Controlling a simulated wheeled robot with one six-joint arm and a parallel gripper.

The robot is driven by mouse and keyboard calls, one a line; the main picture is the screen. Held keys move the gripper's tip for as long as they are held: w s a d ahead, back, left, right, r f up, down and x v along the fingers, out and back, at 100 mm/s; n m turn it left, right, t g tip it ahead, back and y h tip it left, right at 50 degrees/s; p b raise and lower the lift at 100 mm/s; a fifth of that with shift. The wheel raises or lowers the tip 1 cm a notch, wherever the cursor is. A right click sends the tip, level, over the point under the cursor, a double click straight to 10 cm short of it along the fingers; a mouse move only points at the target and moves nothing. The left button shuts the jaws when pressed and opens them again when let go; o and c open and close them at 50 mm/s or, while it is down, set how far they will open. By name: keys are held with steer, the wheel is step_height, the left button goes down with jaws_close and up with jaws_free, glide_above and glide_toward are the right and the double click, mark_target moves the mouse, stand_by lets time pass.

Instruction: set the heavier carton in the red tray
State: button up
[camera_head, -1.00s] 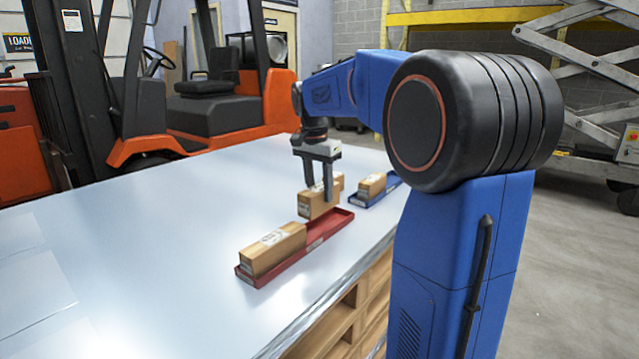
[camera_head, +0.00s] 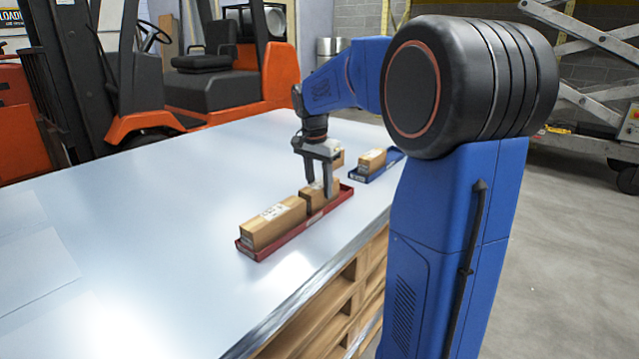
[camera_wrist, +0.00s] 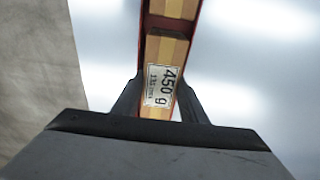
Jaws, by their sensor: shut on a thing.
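My gripper (camera_head: 319,183) is shut on a cardboard carton (camera_head: 324,193) at the far part of the red tray (camera_head: 300,231). The carton appears lowered between the tray's rims; whether it rests on the floor is hidden. In the wrist view, the held carton (camera_wrist: 158,88) shows a white label reading "450 g", with a finger on either side. A longer-looking carton (camera_head: 273,223) with a white label lies in the near part of the red tray, apart from the fingers.
A blue tray (camera_head: 364,178) with a small carton (camera_head: 372,160) stands behind to the right. Another carton (camera_head: 338,159) is partly hidden behind my gripper; its support is unclear. The metal table (camera_head: 150,220) is clear on the left.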

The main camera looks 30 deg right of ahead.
stand_by(0.3)
steer(key=o, duration=1.5)
steer(key=shift+r, duration=0.1)
step_height(320, 180, up, 17)
steer(key=a, duration=0.2)
steer(key=s+a+f+n+t, duration=0.1)
steer(key=s+a+f+n, duration=0.3)
steer(key=s+f, duration=0.3)
steer(key=s+a+f+n+t+y, duration=0.1)
steer(key=s+a+f+n, duration=0.4)
steer(key=s, duration=0.8)
steer(key=s+a+f+n+t, duration=0.2)
steer(key=s+a+f+n, duration=0.2)
steer(key=s+f, duration=0.6)
steer(key=shift+a+f+n, duration=0.4)
steer(key=shift+f+n, duration=0.1)
steer(key=shift+f, duration=0.25)
